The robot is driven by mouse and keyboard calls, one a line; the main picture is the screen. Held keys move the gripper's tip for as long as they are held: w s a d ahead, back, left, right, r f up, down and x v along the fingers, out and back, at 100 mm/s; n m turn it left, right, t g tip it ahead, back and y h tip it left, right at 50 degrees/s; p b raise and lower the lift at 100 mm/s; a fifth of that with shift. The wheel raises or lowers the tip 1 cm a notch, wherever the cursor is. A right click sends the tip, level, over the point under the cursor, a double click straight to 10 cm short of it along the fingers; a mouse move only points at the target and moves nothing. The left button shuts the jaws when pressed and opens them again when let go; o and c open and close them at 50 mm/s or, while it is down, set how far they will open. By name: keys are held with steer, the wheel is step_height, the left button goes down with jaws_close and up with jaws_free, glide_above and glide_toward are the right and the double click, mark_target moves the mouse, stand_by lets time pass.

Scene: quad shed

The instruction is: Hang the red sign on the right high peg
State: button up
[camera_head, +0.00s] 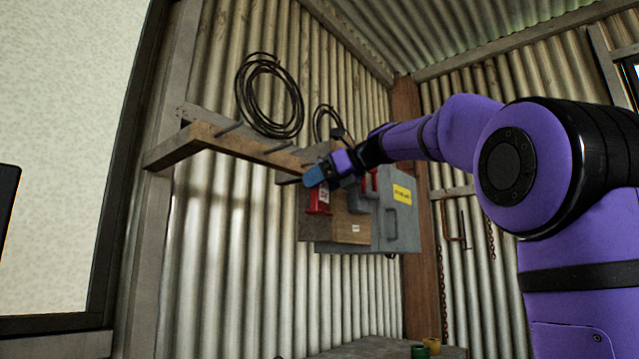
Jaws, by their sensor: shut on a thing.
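The red sign (319,201) hangs below my gripper (317,178), which is shut on its upper part. The sign is small in the picture and shows a pale mark. A wooden rail (236,143) runs along the corrugated wall, with a dark peg (229,127) and another peg (277,148) further right. My gripper and the sign are at the rail's right end, where the gripper hides part of it. I cannot tell whether the sign touches a peg.
Behind the sign are a wooden box (349,228) and a grey metal cabinet (402,228) with a yellow label. A black cable coil (244,96) hangs above the rail. A bench (372,348) with a green cup (419,351) stands below.

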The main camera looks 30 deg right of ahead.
steer(key=o, duration=1.1)
steer(key=v, duration=1)
steer(key=shift+s+d+r, duration=0.2)
steer(key=shift+s+r, duration=0.05)
steer(key=shift+s, duration=0.05)
steer(key=shift+f, duration=0.1)
